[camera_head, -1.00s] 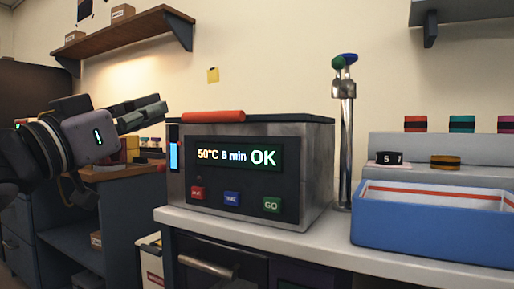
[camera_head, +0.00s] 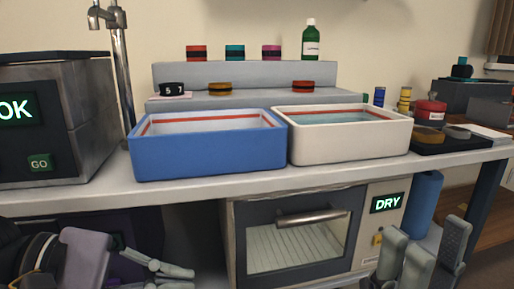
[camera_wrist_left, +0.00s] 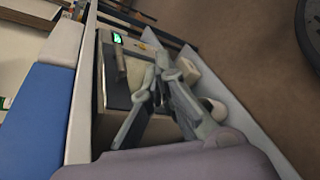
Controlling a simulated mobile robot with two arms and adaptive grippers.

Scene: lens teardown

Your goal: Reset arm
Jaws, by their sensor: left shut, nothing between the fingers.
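My left gripper (camera_head: 184,270) is low at the bottom left in the head view, in front of the counter's lower part and apart from it. Its grey fingers point right. In the left wrist view the left gripper (camera_wrist_left: 160,72) is shut and empty, with the oven (camera_wrist_left: 122,72) beyond it. My right gripper (camera_head: 425,235) shows at the bottom right, in front of the oven's right side, with its fingers pointing up and spread apart.
A blue basin (camera_head: 208,156) and a white basin (camera_head: 348,144) stand on the counter (camera_head: 70,197). The OK machine (camera_head: 85,130) and tap (camera_head: 120,60) are left. Below is an oven reading DRY (camera_head: 388,203). Several coloured rings stand on the grey step (camera_head: 345,95).

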